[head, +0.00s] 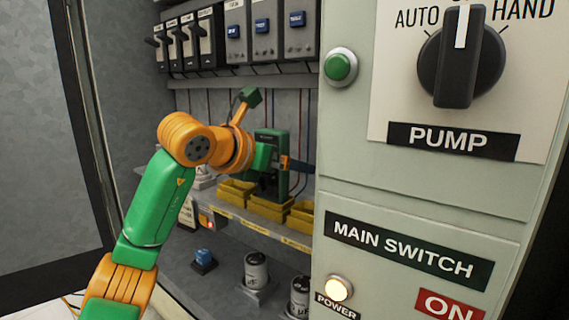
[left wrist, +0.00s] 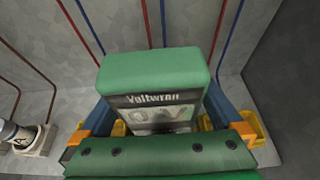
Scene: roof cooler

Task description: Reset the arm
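My left arm comes in from the left in the head view and reaches into the open cabinet. My left gripper (head: 276,162) is at a green meter (head: 273,145) standing above the yellow bins. In the left wrist view the meter (left wrist: 153,75), with a dark label and a display, stands between the two blue fingers of the gripper (left wrist: 160,115). A strip of yellow shows between each finger and the meter, so the fingers look spread and apart from it. The meter's lower part is hidden behind the green gripper body. My right gripper is in neither view.
Yellow bins (head: 268,209) line the shelf (head: 262,230) below the meter. Breakers (head: 208,38) line the top. Capacitors (head: 256,268) and a blue-topped part (head: 203,257) stand lower down. A switch panel (head: 420,195) with a PUMP knob (head: 459,58) fills the right. Wires run behind.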

